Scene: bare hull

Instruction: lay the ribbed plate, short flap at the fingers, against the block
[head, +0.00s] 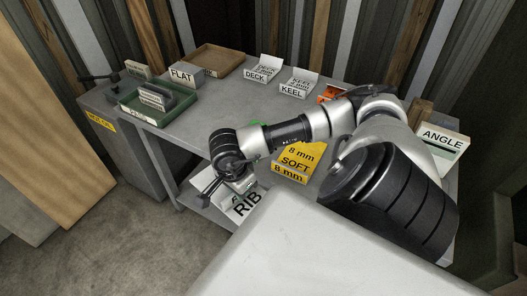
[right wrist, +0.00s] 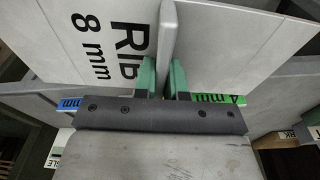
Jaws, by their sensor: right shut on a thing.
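The ribbed plate (right wrist: 215,42), pale grey and marked "RIB 8 mm", fills the top of the right wrist view. Its upright rib is pinched between the green fingers of my right gripper (right wrist: 165,72), with a flat part on either side. In the head view the plate (head: 247,204) shows at the bench's front edge, partly hidden by my right gripper (head: 222,190). A yellow block (head: 296,161) marked "8 mm SOFT" lies right of the plate, apart from it in the picture. I cannot tell which block is meant. My left gripper is out of view.
Cards marked DECK (head: 262,69) and KEEL (head: 298,84) stand along the back of the bench (head: 205,112). A green tray (head: 150,112) and a brown tray (head: 214,60) are at left. An ANGLE piece (head: 444,137) stands right. The bench middle is mostly clear.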

